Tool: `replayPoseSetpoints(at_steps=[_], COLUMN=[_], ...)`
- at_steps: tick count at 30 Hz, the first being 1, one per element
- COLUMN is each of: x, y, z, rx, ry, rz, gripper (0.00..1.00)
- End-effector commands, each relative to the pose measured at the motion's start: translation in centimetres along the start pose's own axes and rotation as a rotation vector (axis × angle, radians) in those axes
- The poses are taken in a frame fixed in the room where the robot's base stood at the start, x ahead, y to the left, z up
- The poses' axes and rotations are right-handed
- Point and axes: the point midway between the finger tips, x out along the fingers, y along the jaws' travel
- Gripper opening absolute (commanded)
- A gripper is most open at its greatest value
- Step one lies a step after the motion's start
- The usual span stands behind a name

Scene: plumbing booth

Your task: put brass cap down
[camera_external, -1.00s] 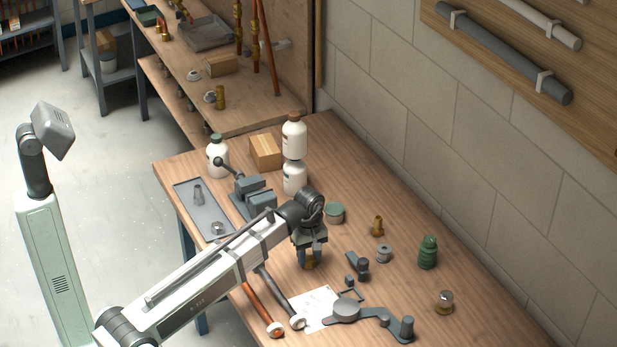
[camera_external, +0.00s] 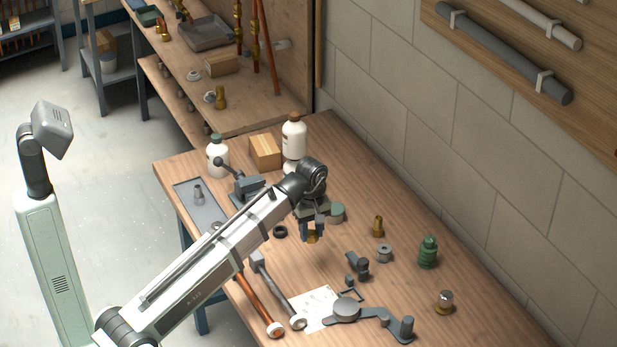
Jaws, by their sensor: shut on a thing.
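My gripper (camera_external: 312,234) points down over the middle of the bench and is shut on the brass cap (camera_external: 313,238). Only a small golden part of the cap shows between the dark fingers. The cap seems to hang above the wooden bench top (camera_external: 330,262), though the exact height is hard to tell.
A green tin (camera_external: 337,212) stands close behind my gripper, and a black ring (camera_external: 280,231) lies to its left. A brass fitting (camera_external: 378,227), grey collar (camera_external: 384,253) and green bottle (camera_external: 428,252) stand to the right.

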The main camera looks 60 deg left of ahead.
Motion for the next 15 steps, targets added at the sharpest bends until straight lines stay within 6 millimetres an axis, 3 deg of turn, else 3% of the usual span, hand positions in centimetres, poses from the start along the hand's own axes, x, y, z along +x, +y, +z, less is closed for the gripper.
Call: replayPoseSetpoints(at_steps=[5, 8, 15], x=[-0.8, -0.9, -1.1], y=[4.7, 8.5, 17.4], z=[1.7, 3.6, 9.6], rx=[-0.002, -0.008, -0.024], ry=[0.000, 0.000, 0.000], rz=[0.000, 0.000, -0.001], gripper=[0.06, 0.06, 0.06])
